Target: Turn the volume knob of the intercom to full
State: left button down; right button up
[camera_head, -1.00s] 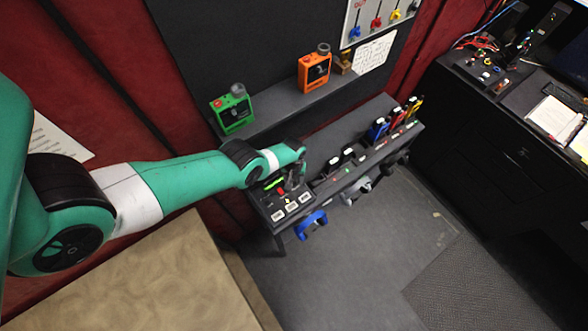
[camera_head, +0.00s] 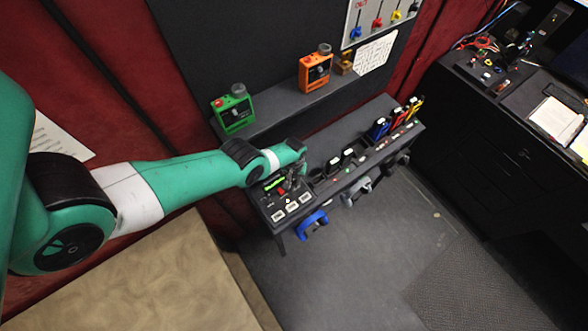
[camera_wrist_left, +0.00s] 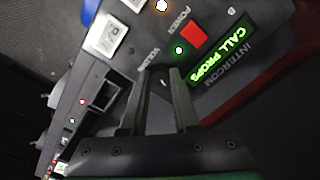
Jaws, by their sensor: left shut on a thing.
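The intercom (camera_head: 267,203) is a dark panel at the near left end of the low bench, partly covered by my left arm in the head view. In the left wrist view the intercom (camera_wrist_left: 226,45) shows a green "CALL PROPS" display (camera_wrist_left: 223,58), a red button (camera_wrist_left: 192,36), a lit green light and a "POWER" label. My left gripper (camera_wrist_left: 160,76) is shut on the dark volume knob (camera_wrist_left: 159,88), beside the "VOLUME" label. The fingers stand on either side of the knob and hide much of it, so its setting is hard to read. My right gripper is in neither view.
White square buttons (camera_wrist_left: 104,36) lie close to the knob. Headsets hang along the bench front, one of them blue (camera_head: 311,224). A green box (camera_head: 235,112) and an orange box (camera_head: 315,73) stand on the shelf behind. Open floor lies in front of the bench.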

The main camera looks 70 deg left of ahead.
pick_arm(q)
jog(key=m, duration=1.5)
jog(key=shift+m, duration=0.4)
jog(key=m, duration=0.4)
jog(key=shift+m, duration=0.4)
jog(key=shift+f, duration=0.1)
jog(key=c, duration=0.7)
grip_release()
jog(key=shift+o, duration=0.2)
